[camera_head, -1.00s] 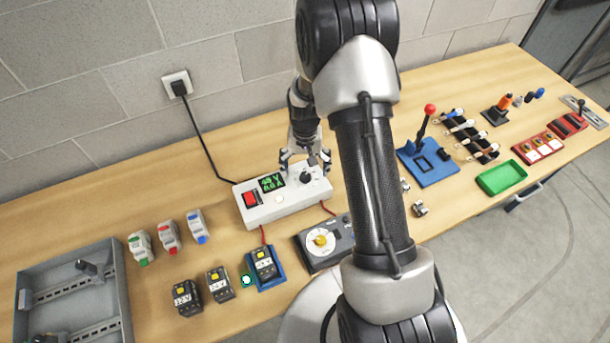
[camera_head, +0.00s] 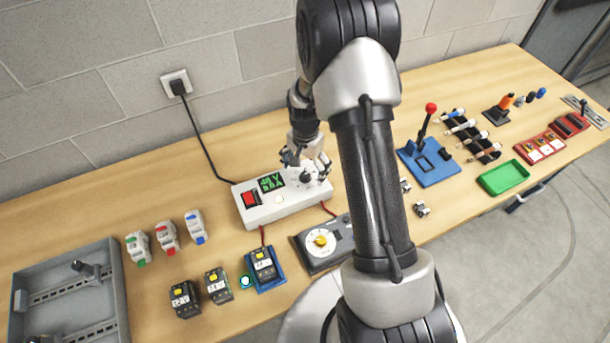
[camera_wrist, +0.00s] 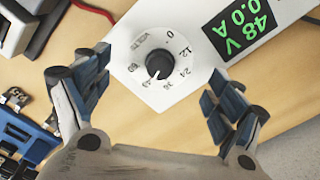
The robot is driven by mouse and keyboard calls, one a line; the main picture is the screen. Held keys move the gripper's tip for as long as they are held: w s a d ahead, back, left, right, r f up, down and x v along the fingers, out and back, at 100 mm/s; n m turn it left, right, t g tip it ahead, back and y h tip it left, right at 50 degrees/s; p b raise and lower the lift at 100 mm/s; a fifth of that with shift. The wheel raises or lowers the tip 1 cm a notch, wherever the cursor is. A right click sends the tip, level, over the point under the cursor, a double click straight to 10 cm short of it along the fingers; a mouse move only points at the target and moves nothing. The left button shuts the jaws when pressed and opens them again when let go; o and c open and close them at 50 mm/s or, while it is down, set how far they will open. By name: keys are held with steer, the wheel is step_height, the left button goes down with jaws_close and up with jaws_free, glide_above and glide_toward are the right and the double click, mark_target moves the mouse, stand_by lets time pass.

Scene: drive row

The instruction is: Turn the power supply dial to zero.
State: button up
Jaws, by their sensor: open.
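The power supply (camera_head: 262,212) is a white box near the back of the bench, with a red switch (camera_head: 250,198) and a green display. In the wrist view its display (camera_wrist: 243,17) reads 48 V and 0.0 A. Its black dial (camera_wrist: 159,64) sits on a white face with numbers around it, and the pointer is toward the 48 mark. The dial also shows in the head view (camera_head: 306,177). My gripper (camera_wrist: 150,92) is open, its two fingers apart on either side of the dial, touching nothing that I can see.
A grey box with a yellow knob (camera_head: 320,240) stands just in front of the supply. A blue base with a red-topped lever (camera_head: 430,108) and a green tray (camera_head: 502,177) are to the right. A black cord runs to a wall socket (camera_head: 178,86).

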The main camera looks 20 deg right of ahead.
mark_target(305, 176)
steer(key=shift+f+b, duration=0.9)
steer(key=shift+f, duration=0.5)
steer(key=shift+c, duration=0.4)
steer(key=shift+s, duration=0.1)
steer(key=c, duration=1.5)
steer(key=shift+c, duration=0.2)
